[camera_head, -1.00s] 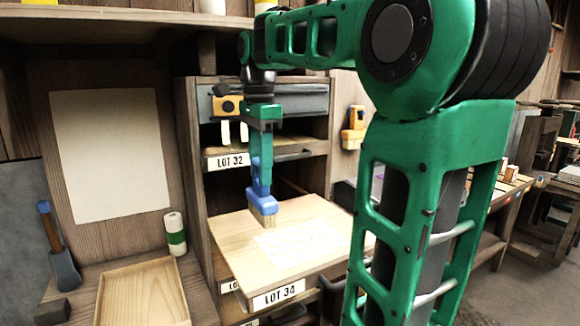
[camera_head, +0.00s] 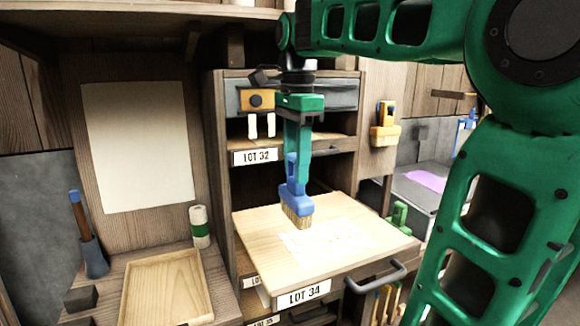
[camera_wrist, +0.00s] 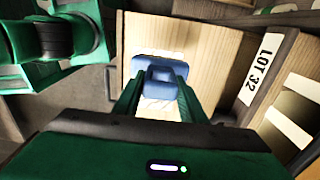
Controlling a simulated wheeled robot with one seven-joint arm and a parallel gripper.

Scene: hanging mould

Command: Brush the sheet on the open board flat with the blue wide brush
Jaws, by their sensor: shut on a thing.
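The blue wide brush (camera_head: 295,201) hangs upright from my gripper (camera_head: 296,158), bristles down. My gripper is shut on its handle. The brush also shows in the wrist view (camera_wrist: 160,75), between the two green fingers (camera_wrist: 152,98). The open board (camera_head: 262,226), labelled LOT 34, is pulled out of the cabinet. The pale sheet (camera_head: 335,241) lies on the board, to the right of and in front of the bristles. The bristle tips are over the sheet's left back edge; I cannot tell whether they touch. Most of the sheet is hidden by the brush in the wrist view.
A LOT 32 drawer (camera_head: 256,156) sits above the board. A wooden tray (camera_head: 205,290) and a white-green roll (camera_head: 199,226) stand on the left bench. A yellow-orange brush (camera_head: 385,126) hangs on the right.

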